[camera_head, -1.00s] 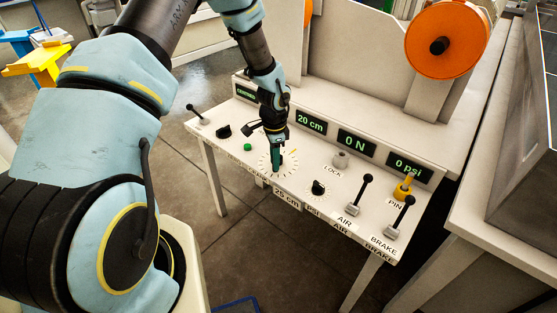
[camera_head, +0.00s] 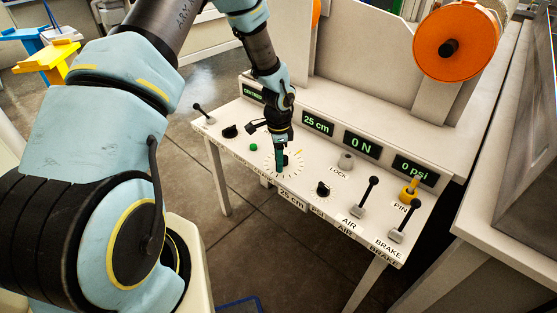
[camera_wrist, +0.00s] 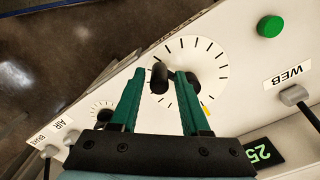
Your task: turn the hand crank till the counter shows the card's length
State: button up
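The hand crank sits on a white tick-marked dial (camera_head: 292,165) on the sloping panel. In the wrist view its black knob (camera_wrist: 159,77) stands between the tips of my gripper (camera_wrist: 162,73), with light dial showing beside it. My gripper's fingers are apart, around the knob; I see no clear squeeze on it. In the head view my gripper (camera_head: 280,158) points down at the dial and hides most of the crank. The counter (camera_head: 318,123) reads 25 cm. The card (camera_head: 291,197) on the panel's front edge also reads 25 cm.
A green button (camera_head: 253,147) is on the left. Displays read 0 N (camera_head: 361,144) and 0 psi (camera_head: 414,170).

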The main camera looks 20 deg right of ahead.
jog(key=shift+o, duration=0.7)
notch_tip(320, 180, up, 11)
jog(key=b, duration=0.1)
jog(key=shift+b, duration=0.4)
jog(key=shift+f, duration=0.1)
jog(key=s+a+r+n, duration=0.3)
jog(key=a+n, duration=0.3)
jog(key=a, duration=0.3)
jog(key=s+a+r+n+t, duration=0.1)
jog(key=s+a+r+n, duration=0.2)
jog(key=a, duration=0.7)
jog(key=s+a+r+n, duration=0.3)
jog(key=a+r+n, duration=0.3)
jog(key=a+n, duration=0.3)
jog(key=shift+s+a+r+n+t, duration=0.2)
jog(key=shift+r+n+t, duration=0.1)
jog(key=shift+n, duration=0.2)
